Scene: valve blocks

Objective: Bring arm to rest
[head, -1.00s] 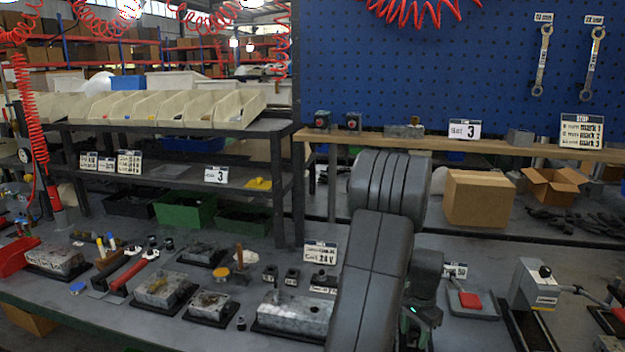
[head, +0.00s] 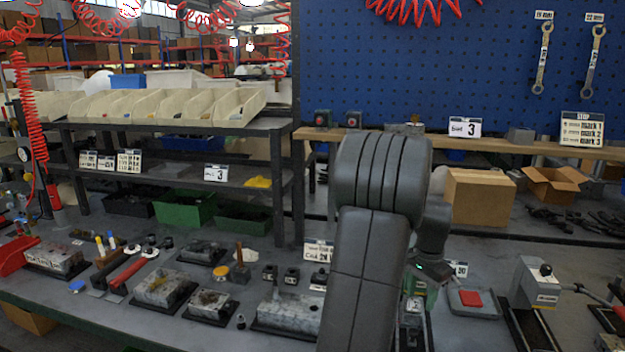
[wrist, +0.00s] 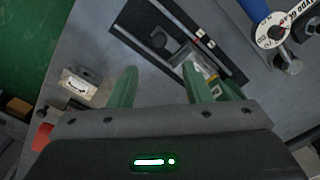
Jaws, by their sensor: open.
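My gripper (wrist: 162,88) shows in the wrist view with its two green fingers apart and nothing between them. Below the fingers are the grey bench top and a dark flat plate (wrist: 150,38) with a lighter inset. The right finger overlaps a small pale block (wrist: 195,78) in that view; I cannot tell whether they touch. In the head view my arm stands in front of the bench, and the gripper (head: 413,325) hangs low behind the arm link, its fingertips mostly hidden.
Several metal valve blocks (head: 165,288) on dark trays stand on the left of the bench. A grey tray with a red pad (head: 470,298) and a grey boxy device (head: 535,283) stand to the right. Cardboard boxes (head: 478,197) sit behind. A round gauge (wrist: 272,32) is near the wrist.

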